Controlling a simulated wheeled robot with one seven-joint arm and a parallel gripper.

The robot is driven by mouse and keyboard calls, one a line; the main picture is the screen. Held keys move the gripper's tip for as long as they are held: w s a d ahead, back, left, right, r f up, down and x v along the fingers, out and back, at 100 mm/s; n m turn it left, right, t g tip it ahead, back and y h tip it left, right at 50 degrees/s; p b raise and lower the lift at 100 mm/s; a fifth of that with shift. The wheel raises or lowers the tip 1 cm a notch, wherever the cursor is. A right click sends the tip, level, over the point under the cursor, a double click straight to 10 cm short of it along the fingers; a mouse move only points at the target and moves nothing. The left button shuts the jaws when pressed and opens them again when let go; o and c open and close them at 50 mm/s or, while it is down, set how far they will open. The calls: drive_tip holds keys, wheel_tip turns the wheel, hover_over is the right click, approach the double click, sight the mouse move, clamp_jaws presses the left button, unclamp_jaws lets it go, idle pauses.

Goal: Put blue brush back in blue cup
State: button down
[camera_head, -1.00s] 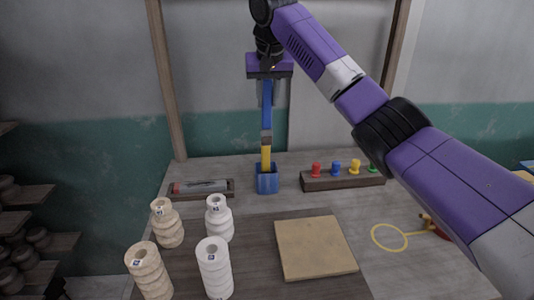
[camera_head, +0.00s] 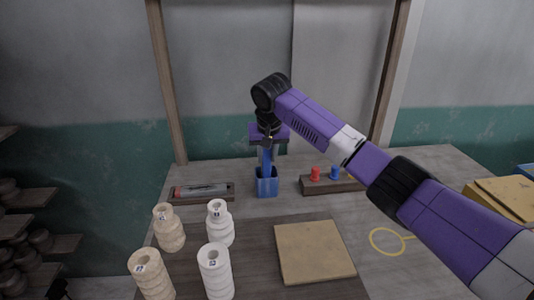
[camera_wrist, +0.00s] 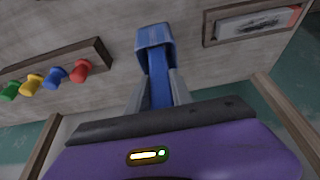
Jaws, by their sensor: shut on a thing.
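The blue cup (camera_head: 267,187) stands upright at the back middle of the table, and it also shows in the wrist view (camera_wrist: 155,36). The blue brush (camera_head: 267,162) is upright with its lower part inside the cup; its blue handle (camera_wrist: 160,82) shows between my fingers in the wrist view. The cup wall hides its lower end. My gripper (camera_head: 267,157) is shut on the brush handle, just above the cup.
A wooden rack with coloured pegs (camera_head: 316,173) stands right of the cup, and a shallow wooden tray (camera_head: 222,197) lies left of it. Several pale ridged clay pieces (camera_head: 219,222) stand front left. A tan square board (camera_head: 313,252) lies front middle.

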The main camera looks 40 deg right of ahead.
drive_tip(key=shift+f, duration=0.35)
drive_tip(key=c, duration=1.1)
unclamp_jaws()
drive_tip(key=shift+f+b, duration=0.15)
drive_tip(key=shift+b, duration=0.5)
drive_tip(key=v, duration=0.5)
drive_tip(key=b+v, duration=0.1)
drive_tip(key=v, duration=0.2)
drive_tip(key=shift+d, duration=0.3)
